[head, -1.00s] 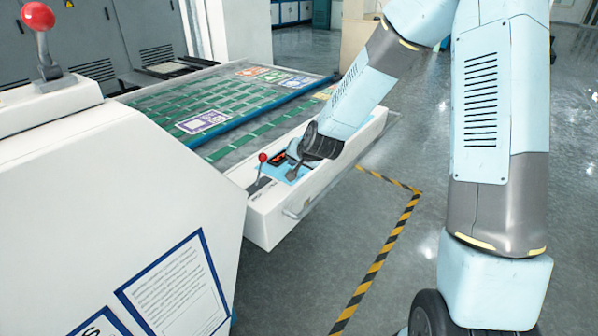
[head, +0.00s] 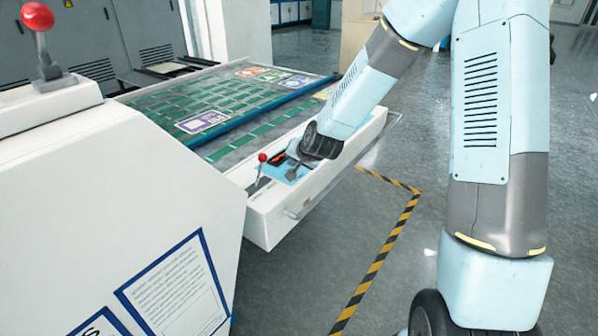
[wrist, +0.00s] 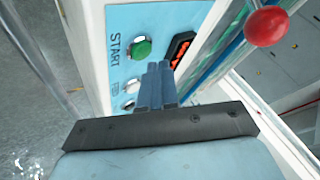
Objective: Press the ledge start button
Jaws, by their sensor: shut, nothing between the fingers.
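The green start button (wrist: 140,48) shows in the wrist view beside the word START on a light blue panel (wrist: 118,17). The panel (head: 272,173) also shows in the head view, on the white ledge of the machine. My gripper (wrist: 158,66) is shut and empty. Its fingertips appear just below and to the right of the green button in the wrist view, and I cannot tell how far above the panel they are. In the head view my gripper (head: 291,171) is over the panel, and the button cannot be made out there.
Two pale buttons (wrist: 131,86) sit below the green one. A red-lit display (wrist: 181,50) is to its right. A red-knobbed lever (head: 262,158) rises from the ledge. A larger red-knobbed lever (head: 37,17) stands on the white housing (head: 110,190). Striped floor tape (head: 385,250) runs beside the machine.

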